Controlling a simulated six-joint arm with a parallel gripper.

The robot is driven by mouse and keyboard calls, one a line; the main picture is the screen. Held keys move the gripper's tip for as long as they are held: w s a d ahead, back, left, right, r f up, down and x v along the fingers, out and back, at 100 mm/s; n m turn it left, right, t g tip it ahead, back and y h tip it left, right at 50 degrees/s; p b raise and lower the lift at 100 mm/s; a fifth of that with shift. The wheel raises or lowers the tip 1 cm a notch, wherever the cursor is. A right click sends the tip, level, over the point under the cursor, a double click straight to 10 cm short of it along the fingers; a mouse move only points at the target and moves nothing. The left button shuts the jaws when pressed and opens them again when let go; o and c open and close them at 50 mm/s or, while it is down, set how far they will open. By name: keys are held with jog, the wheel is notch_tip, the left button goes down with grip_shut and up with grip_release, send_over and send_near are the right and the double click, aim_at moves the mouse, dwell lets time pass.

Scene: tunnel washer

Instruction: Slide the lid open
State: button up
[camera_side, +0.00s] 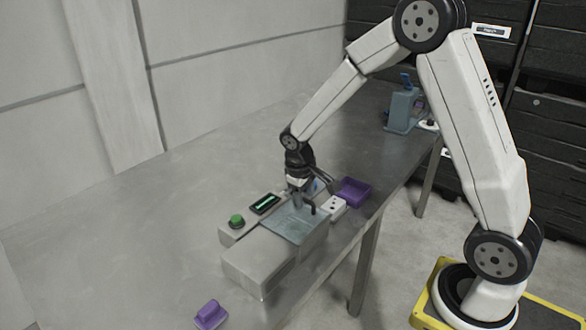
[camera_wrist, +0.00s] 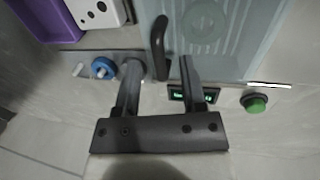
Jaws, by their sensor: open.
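The washer (camera_side: 262,262) is a grey box on the metal table. Its lid (camera_side: 285,224) is a flat translucent bluish panel on top; it also fills the upper right of the wrist view (camera_wrist: 225,45). A dark curved handle (camera_wrist: 159,47) stands at the lid's left end in the wrist view. My gripper (camera_side: 302,205) is low over the lid's handle end. In the wrist view my gripper (camera_wrist: 158,65) is open, with one finger on each side of the handle in the picture. I cannot tell whether either finger touches it.
A green button (camera_side: 236,221) and a display (camera_side: 265,204) sit along the washer's back. A white block (camera_side: 334,206) and purple tray (camera_side: 354,191) stand beyond its right end. A blue knob (camera_wrist: 103,67) is near my left finger. A purple piece (camera_side: 210,315) lies in front.

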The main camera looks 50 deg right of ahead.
jog(key=shift+f, duration=0.1)
grip_shut()
dwell(1.4)
